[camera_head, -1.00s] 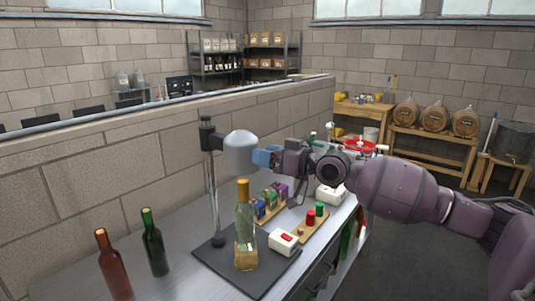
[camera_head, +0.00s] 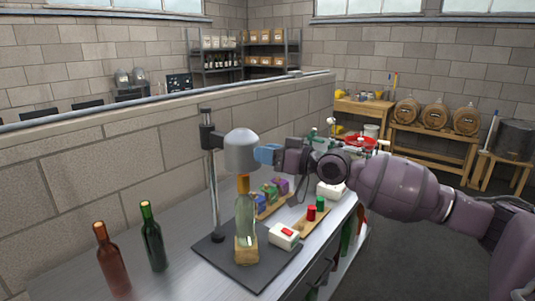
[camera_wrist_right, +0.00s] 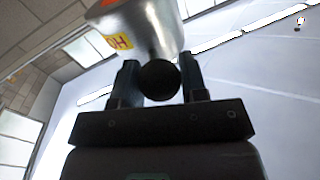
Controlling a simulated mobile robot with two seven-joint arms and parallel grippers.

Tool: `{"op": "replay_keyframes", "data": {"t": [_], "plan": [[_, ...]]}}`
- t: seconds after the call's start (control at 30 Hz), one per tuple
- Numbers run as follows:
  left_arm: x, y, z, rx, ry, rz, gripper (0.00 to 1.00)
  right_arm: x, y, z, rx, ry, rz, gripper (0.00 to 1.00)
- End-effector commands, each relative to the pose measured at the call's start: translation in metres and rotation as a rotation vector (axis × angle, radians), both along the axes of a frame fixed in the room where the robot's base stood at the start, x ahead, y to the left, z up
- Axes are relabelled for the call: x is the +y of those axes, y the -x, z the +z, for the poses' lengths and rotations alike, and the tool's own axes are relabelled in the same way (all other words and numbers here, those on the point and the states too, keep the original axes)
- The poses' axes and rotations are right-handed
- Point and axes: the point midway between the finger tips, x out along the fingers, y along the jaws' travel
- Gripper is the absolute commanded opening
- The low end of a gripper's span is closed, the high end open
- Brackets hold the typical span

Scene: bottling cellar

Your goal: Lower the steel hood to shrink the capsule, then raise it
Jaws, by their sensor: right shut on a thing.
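The steel hood (camera_head: 241,152) hangs from a carriage on an upright post (camera_head: 212,190). Its lower rim is right at the top of the orange capsule (camera_head: 243,186) and hides the capsule's upper end. The capsule is on a clear bottle (camera_head: 245,218) standing upright on the dark base plate (camera_head: 217,256). My right gripper (camera_head: 268,154) is beside the hood, on its right. In the right wrist view its fingers are shut on the hood's round black knob (camera_wrist_right: 159,80), with the shiny hood (camera_wrist_right: 152,22) and its yellow label beyond. My left gripper is out of view.
A white box with a red button (camera_head: 285,236) sits at the plate's right edge. A brown bottle (camera_head: 111,262) and a green bottle (camera_head: 153,238) stand on the bench to the left. Wooden racks with small coloured items (camera_head: 272,194) are behind. A block wall (camera_head: 110,180) bounds the bench.

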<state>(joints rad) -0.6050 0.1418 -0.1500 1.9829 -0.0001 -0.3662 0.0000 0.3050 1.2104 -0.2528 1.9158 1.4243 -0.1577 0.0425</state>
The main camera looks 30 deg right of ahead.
Motion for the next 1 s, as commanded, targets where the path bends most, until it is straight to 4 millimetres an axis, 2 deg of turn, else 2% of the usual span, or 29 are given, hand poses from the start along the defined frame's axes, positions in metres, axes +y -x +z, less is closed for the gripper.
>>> {"op": "replay_keyframes", "data": {"t": [0.03, 0.6, 0.73, 1.0], "plan": [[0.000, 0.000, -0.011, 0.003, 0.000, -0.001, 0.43, 0.000, 0.000, -0.013, 0.003, 0.001, 0.001, 0.00], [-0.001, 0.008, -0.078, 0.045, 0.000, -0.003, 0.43, 0.000, -0.001, -0.088, 0.010, 0.003, 0.000, 0.00], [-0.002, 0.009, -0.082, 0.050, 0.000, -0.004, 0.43, 0.000, -0.001, -0.096, 0.011, 0.001, 0.001, 0.00], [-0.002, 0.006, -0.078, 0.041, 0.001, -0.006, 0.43, 0.000, 0.000, -0.096, 0.013, 0.002, 0.001, 0.00]]}}
